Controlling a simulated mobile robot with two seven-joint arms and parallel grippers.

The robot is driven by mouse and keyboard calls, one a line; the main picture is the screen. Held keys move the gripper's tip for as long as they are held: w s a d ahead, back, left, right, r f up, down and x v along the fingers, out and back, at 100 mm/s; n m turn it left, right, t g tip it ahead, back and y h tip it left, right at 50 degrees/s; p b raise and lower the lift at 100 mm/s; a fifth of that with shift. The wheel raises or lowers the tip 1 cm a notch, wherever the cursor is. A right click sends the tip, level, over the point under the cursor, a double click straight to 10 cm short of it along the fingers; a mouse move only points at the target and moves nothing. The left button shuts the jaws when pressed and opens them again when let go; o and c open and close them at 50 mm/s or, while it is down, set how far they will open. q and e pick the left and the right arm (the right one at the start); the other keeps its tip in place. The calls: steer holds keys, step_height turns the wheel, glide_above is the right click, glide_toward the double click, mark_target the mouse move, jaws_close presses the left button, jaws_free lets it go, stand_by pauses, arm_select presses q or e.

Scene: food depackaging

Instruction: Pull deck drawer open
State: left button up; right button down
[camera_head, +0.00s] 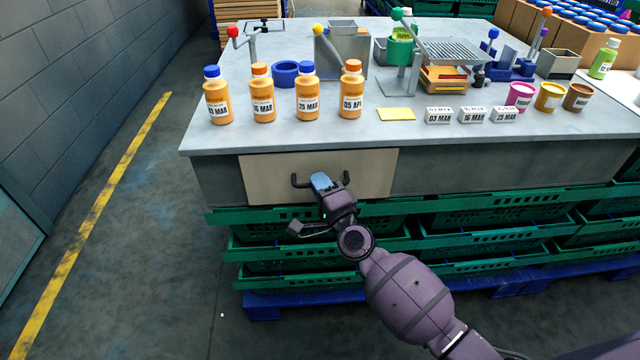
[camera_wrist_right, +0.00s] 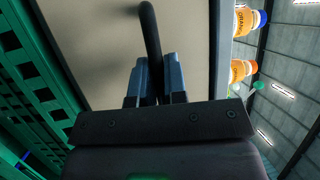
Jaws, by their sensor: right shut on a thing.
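The deck drawer (camera_head: 260,180) has a pale beige front set in the grey side of the table, below the table top. Its front looks flush with the table side. In the right wrist view the handle (camera_wrist_right: 150,40) passes between the two fingers (camera_wrist_right: 160,82), in front of the drawer front (camera_wrist_right: 90,40). The gripper is shut on the handle. My left gripper is not in view.
Orange bottles (camera_head: 262,95) stand along the table top (camera_head: 330,138) above the drawer. Green crates (camera_head: 470,218) on a blue pallet (camera_head: 265,305) are stacked below the drawer. The floor (camera_head: 150,240) to the left is clear, with a yellow line.

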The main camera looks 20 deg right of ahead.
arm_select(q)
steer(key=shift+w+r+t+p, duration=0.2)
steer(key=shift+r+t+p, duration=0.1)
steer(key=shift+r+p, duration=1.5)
arm_select(e)
steer(key=s+a, duration=0.4)
steer(key=s, duration=1)
steer(key=s+a, duration=0.4)
steer(key=s, duration=1)
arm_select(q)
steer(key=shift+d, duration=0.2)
arm_select(e)
steer(key=c, duration=1.2)
jaws_free()
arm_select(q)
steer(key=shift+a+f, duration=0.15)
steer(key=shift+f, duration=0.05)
arm_select(e)
steer(key=shift+v, duration=5.35)
